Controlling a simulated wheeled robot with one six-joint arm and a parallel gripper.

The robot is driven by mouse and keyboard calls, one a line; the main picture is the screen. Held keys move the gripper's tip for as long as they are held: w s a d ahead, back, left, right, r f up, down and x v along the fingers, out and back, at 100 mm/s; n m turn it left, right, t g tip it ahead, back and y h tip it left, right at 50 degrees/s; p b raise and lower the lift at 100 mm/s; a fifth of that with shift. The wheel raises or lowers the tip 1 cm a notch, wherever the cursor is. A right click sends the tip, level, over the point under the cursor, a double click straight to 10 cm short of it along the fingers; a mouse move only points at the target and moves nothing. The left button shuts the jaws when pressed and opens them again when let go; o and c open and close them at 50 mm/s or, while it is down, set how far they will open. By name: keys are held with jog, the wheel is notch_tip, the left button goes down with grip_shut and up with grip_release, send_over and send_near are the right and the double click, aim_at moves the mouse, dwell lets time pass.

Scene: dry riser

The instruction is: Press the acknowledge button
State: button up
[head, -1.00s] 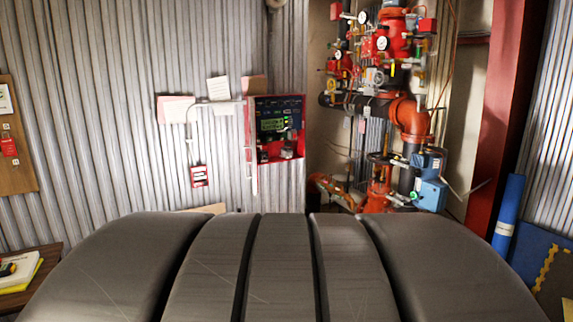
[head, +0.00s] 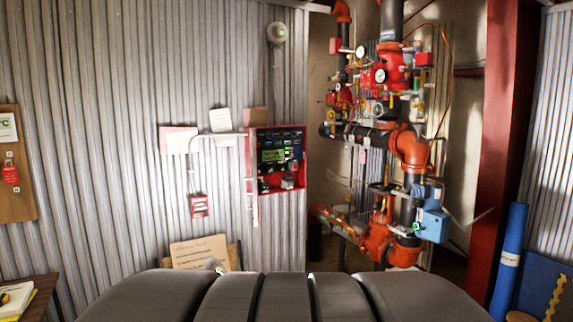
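The red alarm panel (head: 249,165) hangs open on the corrugated metal wall, left of the pipework. Its dark face (head: 280,140) carries a lit green display (head: 272,155) and rows of small controls. The acknowledge button is too small to pick out among them. My gripper is not recognisable in the head view. A dark grey ribbed part of my own body fills the bottom middle of the view, well below the panel.
Red and black riser pipes (head: 408,145) with gauges and valves stand right of the panel. A red pull station (head: 198,206) is on the wall at left. A cardboard sign (head: 198,252) stands low by the wall. A table (head: 40,303) is at bottom left, a blue roll (head: 508,262) at right.

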grip_shut()
dwell(1.4)
jog(key=w+a+r+m+t+y+b, duration=0.25)
jog(key=w+a+r+t, duration=0.3)
jog(key=w, duration=0.65)
jog(key=w+a+r+m+t+y+b, duration=0.15)
jog(key=w+a+r+t+b, duration=0.35)
jog(key=w, duration=0.7)
jog(key=a+r+m+t+y+b, duration=0.2)
jog(key=a+r+y+b, duration=0.3)
jog(key=a+r+y, duration=0.9)
jog(key=a+r+t, duration=0.1)
jog(key=a+r, duration=0.5)
jog(key=shift+r+y, duration=0.3)
jog(key=shift+r, duration=0.1)
